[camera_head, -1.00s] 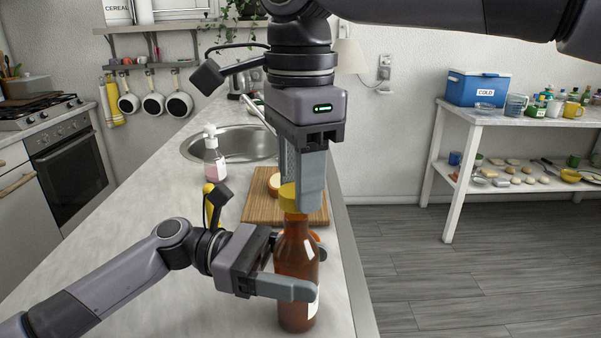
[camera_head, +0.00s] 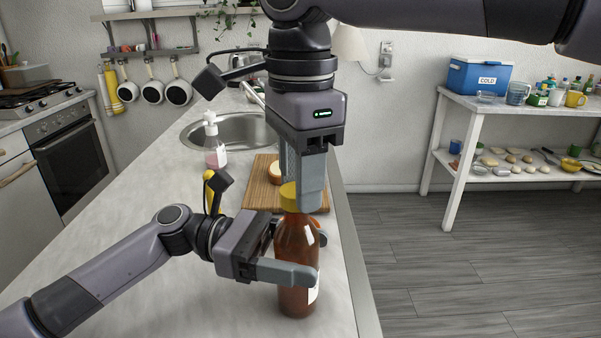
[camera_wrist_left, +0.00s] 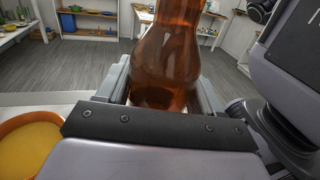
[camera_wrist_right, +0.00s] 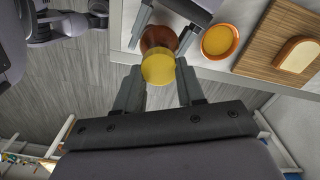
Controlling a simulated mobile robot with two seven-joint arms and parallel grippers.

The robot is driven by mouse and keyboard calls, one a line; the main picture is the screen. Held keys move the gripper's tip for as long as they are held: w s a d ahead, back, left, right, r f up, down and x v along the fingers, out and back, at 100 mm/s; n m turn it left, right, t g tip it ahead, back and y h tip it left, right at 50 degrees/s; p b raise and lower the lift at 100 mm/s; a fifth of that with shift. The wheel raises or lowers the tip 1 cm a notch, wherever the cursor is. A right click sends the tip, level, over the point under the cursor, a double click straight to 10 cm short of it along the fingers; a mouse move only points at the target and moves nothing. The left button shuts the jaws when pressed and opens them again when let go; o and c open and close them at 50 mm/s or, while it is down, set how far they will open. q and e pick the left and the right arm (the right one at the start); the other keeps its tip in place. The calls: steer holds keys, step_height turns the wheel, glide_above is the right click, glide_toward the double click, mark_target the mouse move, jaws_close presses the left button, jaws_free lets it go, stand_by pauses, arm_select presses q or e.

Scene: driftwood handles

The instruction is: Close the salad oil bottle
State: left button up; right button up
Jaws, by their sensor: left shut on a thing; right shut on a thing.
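The salad oil bottle (camera_head: 296,245) is amber-brown glass and upright at the counter's front. The left wrist view shows its body (camera_wrist_left: 165,65) between the fingers. My left gripper (camera_head: 318,258) is shut on the bottle's body from the side. A yellow cap (camera_head: 288,195) is at the bottle's top, in line with it. My right gripper (camera_head: 303,205) points down from above, shut on the cap. The cap shows between its fingers in the right wrist view (camera_wrist_right: 158,68). The fingers partly hide the neck, so I cannot tell how tightly the cap sits.
Behind the bottle lies a wooden cutting board (camera_head: 262,195) with bread (camera_head: 276,171). An orange-rimmed bowl (camera_wrist_right: 218,41) is close beside the bottle. A soap bottle (camera_head: 214,145) stands by the sink (camera_head: 240,130). Free counter (camera_head: 130,225) lies left; floor lies right.

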steer(key=shift+f, duration=0.4)
